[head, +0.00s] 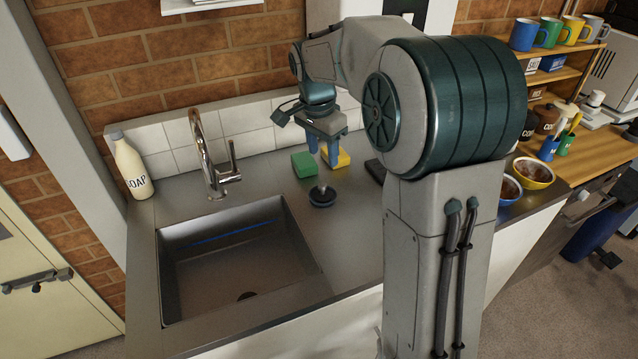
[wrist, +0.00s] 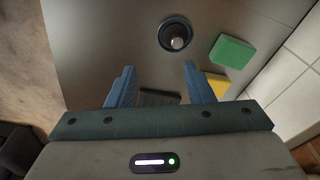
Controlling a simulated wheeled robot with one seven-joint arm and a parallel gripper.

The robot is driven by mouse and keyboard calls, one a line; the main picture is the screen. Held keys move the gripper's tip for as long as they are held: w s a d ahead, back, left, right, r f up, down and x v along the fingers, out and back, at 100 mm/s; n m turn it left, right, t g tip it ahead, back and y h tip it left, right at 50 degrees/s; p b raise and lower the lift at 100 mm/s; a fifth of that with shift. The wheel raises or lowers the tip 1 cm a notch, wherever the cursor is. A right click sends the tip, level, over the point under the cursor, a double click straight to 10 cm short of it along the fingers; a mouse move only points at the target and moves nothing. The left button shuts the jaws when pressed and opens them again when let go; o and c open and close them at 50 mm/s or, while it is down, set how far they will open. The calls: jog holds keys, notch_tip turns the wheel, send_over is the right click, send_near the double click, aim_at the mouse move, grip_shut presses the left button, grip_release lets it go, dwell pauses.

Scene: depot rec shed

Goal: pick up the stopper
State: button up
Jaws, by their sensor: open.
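The stopper (head: 322,196) is a dark round disc with a pale metal knob, lying on the steel counter just right of the sink. In the wrist view the stopper (wrist: 175,35) lies ahead of the fingertips, a little right of centre. My gripper (head: 328,163) points down above the counter, behind the stopper in the head view. In the wrist view my gripper (wrist: 158,72) has its two blue fingers spread apart with nothing between them. The fingers do not touch the stopper.
A green sponge (head: 304,164) and a yellow sponge (head: 342,158) lie close to my gripper. The sink (head: 235,262) with its tap (head: 212,160) is to the left. A soap bottle (head: 133,168) stands behind. Bowls (head: 532,173) stand further right.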

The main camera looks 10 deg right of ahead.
jog(key=w+m, duration=0.1)
jog(key=w, duration=0.2)
send_over(323, 184)
jog(key=shift+m, duration=0.4)
jog(key=f, duration=0.6)
jog(key=s+f, duration=0.1)
jog(key=f, duration=0.2)
jog(key=shift+a+f+p, duration=0.1)
jog(key=shift+a+p, duration=0.15)
jog(key=shift+p, duration=0.05)
jog(key=shift+w+d+f+p, duration=0.1)
jog(key=shift+w+f+p, duration=0.1)
jog(key=shift+f, duration=0.7)
jog(key=shift+w+d+f+p, duration=0.1)
jog(key=shift+f+p, duration=0.15)
jog(key=shift+f, duration=0.7)
jog(key=shift+w+f+p, duration=0.15)
jog(key=shift+f+p, duration=0.05)
jog(key=shift+f, duration=0.7)
grip_shut()
